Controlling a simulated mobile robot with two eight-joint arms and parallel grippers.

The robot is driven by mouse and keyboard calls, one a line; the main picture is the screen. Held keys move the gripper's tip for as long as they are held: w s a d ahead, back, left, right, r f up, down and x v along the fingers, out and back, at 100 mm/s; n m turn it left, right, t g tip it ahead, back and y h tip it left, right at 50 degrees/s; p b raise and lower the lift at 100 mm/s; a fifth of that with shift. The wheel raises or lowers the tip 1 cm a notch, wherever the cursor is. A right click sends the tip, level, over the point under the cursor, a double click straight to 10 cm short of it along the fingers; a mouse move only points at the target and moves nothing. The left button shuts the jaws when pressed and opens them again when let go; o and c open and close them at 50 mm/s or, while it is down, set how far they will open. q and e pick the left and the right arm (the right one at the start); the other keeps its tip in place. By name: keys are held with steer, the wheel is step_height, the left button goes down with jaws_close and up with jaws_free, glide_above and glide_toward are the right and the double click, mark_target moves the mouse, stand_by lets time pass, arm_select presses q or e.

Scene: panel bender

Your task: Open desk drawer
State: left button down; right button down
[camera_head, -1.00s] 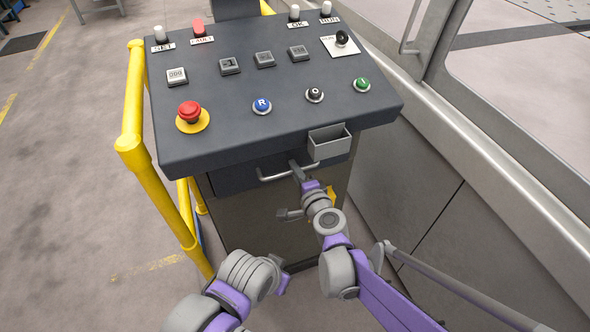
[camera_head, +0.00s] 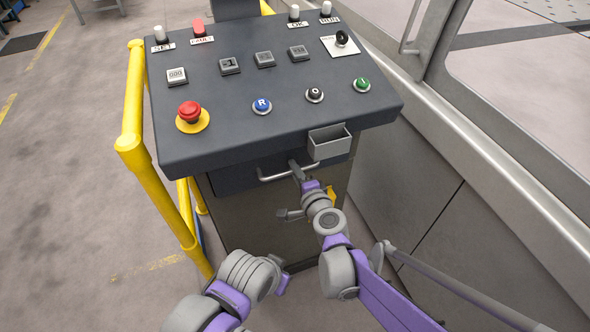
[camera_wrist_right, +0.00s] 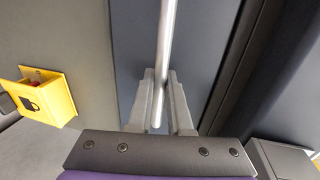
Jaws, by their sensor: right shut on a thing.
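The desk drawer (camera_head: 235,178) is a dark grey front under the sloped control panel. It looks closed or nearly so. Its light metal bar handle (camera_head: 272,178) runs across the front. My right gripper (camera_head: 296,169) is shut on the handle, towards its right part. In the right wrist view the handle (camera_wrist_right: 166,45) runs between the two fingers of my right gripper (camera_wrist_right: 160,105). My left arm is low in the head view, below the drawer and apart from it. Its gripper (camera_head: 282,272) shows only in part, and its fingers cannot be made out.
The control panel (camera_head: 220,125) overhangs the drawer, with a small grey bin (camera_head: 330,148) on its front edge. A yellow rail (camera_head: 150,170) stands at left. A yellow lock box (camera_wrist_right: 50,97) is beside the drawer in the wrist view. The machine wall (camera_head: 430,190) is at right.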

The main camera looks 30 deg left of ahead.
steer(key=shift+d, duration=0.1)
steer(key=f+v, duration=0.2)
steer(key=v, duration=0.8)
steer(key=s+f+p+v, duration=0.1)
steer(key=f+v, duration=0.1)
steer(key=v, duration=0.9)
steer(key=shift+d+f, duration=0.15)
steer(key=shift+d, duration=0.2)
steer(key=c, duration=0.8)
jaws_free()
steer(key=shift+c, duration=0.2)
steer(key=p+v, duration=0.2)
steer(key=v, duration=0.8)
steer(key=shift+s+d, duration=0.25)
steer(key=shift+s, duration=0.1)
